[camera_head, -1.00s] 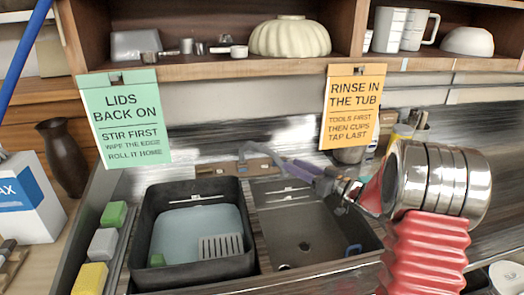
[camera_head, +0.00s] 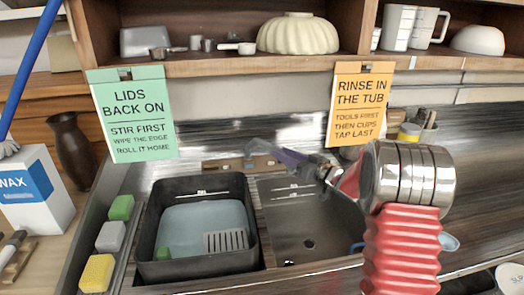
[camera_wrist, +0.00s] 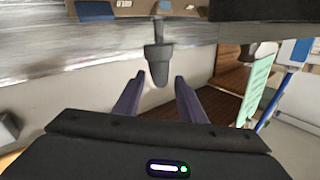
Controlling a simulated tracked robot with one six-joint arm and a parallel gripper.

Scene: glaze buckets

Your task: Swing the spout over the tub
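The tub (camera_head: 207,268) is black and stands in the left part of the counter, holding pale blue water (camera_head: 202,222) and a slotted grey rack. The spout (camera_head: 257,147) is a small grey piece at the back of the counter, near the line between the tub and the right basin; part is hidden by my gripper. In the wrist view the spout (camera_wrist: 158,62) points between my fingers, with gaps on both sides. My gripper (camera_head: 283,155) has purple fingers, which are apart in the wrist view (camera_wrist: 155,88). I cannot tell whether the spout touches them.
The steel right basin (camera_head: 312,222) is empty, with a drain. Green, grey and yellow sponges (camera_head: 110,236) line the left edge. A green sign (camera_head: 133,115) and an orange sign (camera_head: 359,105) hang from the shelf (camera_head: 220,66) above.

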